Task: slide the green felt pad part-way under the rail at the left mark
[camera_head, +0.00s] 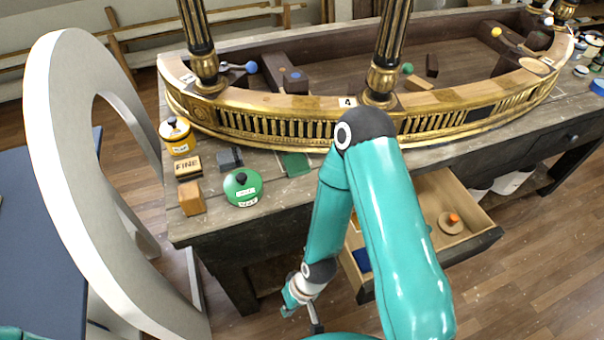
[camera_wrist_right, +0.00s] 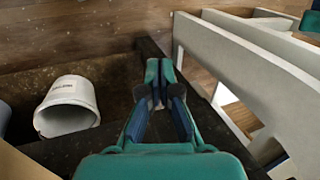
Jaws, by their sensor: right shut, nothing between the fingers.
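The green felt pad (camera_head: 296,164) lies flat on the bench top, in front of the gilt curved rail (camera_head: 260,128) and left of the label marked 4 (camera_head: 347,102). A second small white label (camera_head: 188,78) is at the rail's left end; I cannot tell which is the left mark. My right gripper (camera_head: 288,311) hangs low in front of the bench, well below and away from the pad. Its fingers (camera_wrist_right: 165,75) are shut and empty in the right wrist view. The pad is not in that view. My left gripper is not in view.
A green round weight (camera_head: 242,187), a FINE block (camera_head: 188,166), a wooden block (camera_head: 191,197) and a yellow pot (camera_head: 177,136) stand left of the pad. An open drawer (camera_head: 470,250) juts out at right. A white bucket (camera_wrist_right: 66,107) shows in the wrist view.

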